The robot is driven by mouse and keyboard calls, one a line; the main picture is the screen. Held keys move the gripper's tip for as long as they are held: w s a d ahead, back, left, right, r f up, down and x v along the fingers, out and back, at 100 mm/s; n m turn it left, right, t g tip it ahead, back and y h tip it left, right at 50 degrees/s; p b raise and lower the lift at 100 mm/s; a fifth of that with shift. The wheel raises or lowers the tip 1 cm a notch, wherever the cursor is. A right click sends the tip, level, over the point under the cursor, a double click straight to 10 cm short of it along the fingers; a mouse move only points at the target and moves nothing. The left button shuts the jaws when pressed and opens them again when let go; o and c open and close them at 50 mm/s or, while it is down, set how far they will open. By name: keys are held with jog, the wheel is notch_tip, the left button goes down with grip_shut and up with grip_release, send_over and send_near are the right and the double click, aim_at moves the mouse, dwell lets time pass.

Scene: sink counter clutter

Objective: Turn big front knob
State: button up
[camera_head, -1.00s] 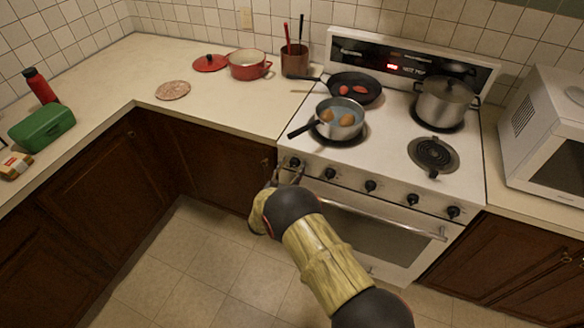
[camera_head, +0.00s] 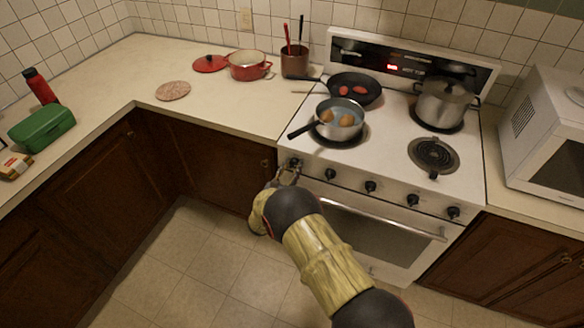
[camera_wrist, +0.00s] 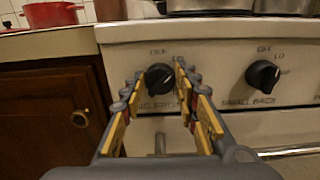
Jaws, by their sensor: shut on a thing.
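The stove's front panel (camera_head: 320,172) carries a row of several black knobs. My gripper (camera_head: 289,169) reaches the panel's left end in the head view and is shut on this knob. Its fingers partly hide the knob and its printed labels. The second knob (camera_wrist: 263,75) is to the right and untouched; it also shows in the head view (camera_head: 330,174).
A saucepan (camera_head: 339,119) with its handle pointing left stands on the front-left burner, above the gripped knob. A frying pan (camera_head: 354,88) and a lidded pot (camera_head: 446,103) stand farther back. The oven handle (camera_head: 385,219) projects below the knobs.

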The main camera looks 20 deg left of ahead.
jog(key=shift+f, duration=0.1)
jog(key=shift+m+b, duration=0.5)
jog(key=o, duration=1.1)
jog(key=shift+s, duration=0.1)
jog(key=shift+s+a, duration=0.15)
jog(key=shift+s, duration=1.8)
jog(key=shift+s+a, duration=0.15)
jog(key=shift+s, duration=1.85)
jog(key=shift+s+a, duration=0.15)
jog(key=shift+s, duration=1.8)
